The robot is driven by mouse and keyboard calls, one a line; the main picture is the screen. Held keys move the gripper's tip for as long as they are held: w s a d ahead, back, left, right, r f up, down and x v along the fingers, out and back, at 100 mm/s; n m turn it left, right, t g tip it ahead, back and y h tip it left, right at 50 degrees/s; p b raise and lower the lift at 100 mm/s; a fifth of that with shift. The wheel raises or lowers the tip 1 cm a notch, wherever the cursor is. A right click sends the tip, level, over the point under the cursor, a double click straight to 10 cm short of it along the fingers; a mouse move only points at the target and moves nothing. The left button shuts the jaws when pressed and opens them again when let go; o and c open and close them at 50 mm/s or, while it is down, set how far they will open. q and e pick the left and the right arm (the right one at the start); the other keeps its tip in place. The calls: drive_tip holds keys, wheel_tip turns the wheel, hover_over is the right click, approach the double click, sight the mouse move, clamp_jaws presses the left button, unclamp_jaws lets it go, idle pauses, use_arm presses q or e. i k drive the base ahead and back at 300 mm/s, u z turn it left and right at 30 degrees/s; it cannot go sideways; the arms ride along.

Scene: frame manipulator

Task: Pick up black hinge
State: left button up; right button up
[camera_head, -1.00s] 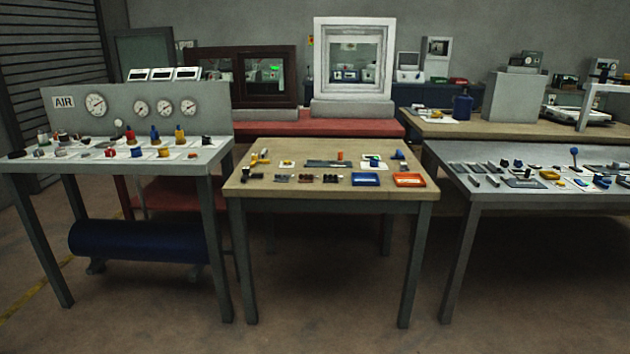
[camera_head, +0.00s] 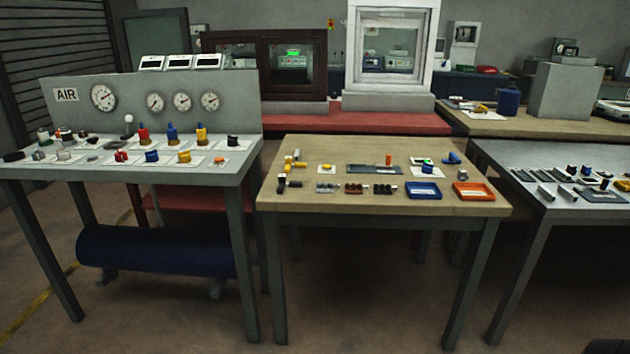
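On the middle table a small black part (camera_head: 385,188) lies in the front row, left of the blue tray; it looks like the black hinge, but it is too small to be sure. A brown part (camera_head: 355,188) and a grey part (camera_head: 327,188) of similar shape lie to its left. Neither of my grippers can be made out in the head view.
The middle wooden table (camera_head: 300,205) also bears a blue tray (camera_head: 424,196) and an orange tray (camera_head: 459,189). The AIR bench (camera_head: 225,177) stands left and a grey table (camera_head: 500,158) right. Open floor lies in front. A dark blurred shape shows at the bottom right edge.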

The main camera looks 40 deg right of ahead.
sight(382, 187)
drive_tip(key=u, duration=0.05)
drive_tip(key=i, duration=1)
drive_tip(key=z, duration=1)
drive_tip(key=i, duration=0.7)
drive_tip(key=z, duration=0.7)
